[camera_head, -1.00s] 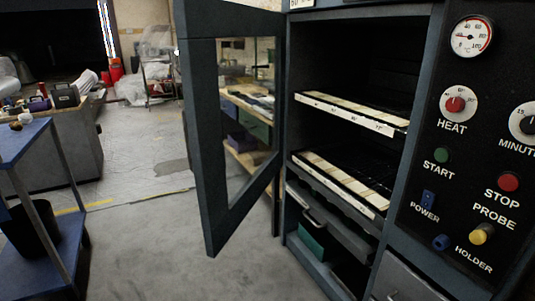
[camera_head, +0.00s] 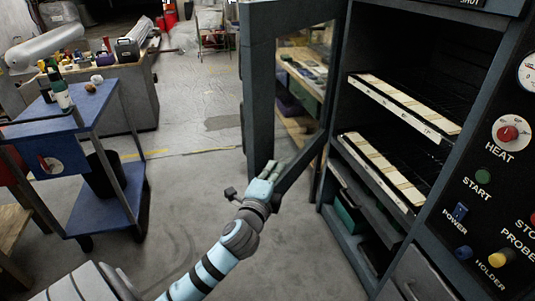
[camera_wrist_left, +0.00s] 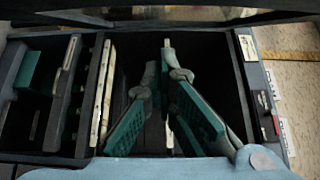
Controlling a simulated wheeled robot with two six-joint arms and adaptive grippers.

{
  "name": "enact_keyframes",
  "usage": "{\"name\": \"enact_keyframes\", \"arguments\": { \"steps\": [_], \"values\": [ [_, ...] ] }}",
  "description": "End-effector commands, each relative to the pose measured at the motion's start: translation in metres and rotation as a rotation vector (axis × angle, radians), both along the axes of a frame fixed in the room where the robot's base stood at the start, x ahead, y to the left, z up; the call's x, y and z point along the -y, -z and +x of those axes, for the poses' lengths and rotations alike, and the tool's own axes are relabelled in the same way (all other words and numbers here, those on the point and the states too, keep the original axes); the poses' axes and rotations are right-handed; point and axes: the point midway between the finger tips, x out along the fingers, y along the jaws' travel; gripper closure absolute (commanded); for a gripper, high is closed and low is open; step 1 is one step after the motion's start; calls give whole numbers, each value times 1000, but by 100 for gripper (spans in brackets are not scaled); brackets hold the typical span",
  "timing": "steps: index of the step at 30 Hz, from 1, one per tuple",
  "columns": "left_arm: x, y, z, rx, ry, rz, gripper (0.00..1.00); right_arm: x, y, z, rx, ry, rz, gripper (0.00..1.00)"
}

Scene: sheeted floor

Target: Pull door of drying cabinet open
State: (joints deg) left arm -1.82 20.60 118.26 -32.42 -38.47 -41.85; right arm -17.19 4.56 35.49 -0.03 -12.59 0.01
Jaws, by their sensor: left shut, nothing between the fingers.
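The drying cabinet (camera_head: 333,188) stands at the right in the head view, its shelves exposed. Its dark framed door (camera_head: 259,85) with a glass pane stands swung open at the cabinet's left side. My left gripper (camera_head: 272,168) is at the door's lower part and covers some of its bottom frame in the picture. Whether it touches the door I cannot tell. My right gripper is not in view.
A blue cart (camera_head: 90,108) with bottles stands at the left. The floor (camera_head: 185,200) between cart and cabinet is clear. Two racks (camera_head: 405,115) with pale strips sit inside the cabinet. The control panel (camera_head: 475,205) is at the right.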

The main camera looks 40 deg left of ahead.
Motion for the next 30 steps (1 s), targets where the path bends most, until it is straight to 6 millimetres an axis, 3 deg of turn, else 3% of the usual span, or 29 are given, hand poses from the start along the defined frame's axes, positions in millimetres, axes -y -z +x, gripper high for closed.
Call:
{"name": "enact_keyframes", "arguments": {
  "steps": [7,15,30],
  "values": [
    [-19,1,51,2,-2,-2,100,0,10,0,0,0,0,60],
    [-55,2,46,-1,1,0,100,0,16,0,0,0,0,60],
    [-64,1,49,-4,10,0,100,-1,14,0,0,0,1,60]
  ]
}}
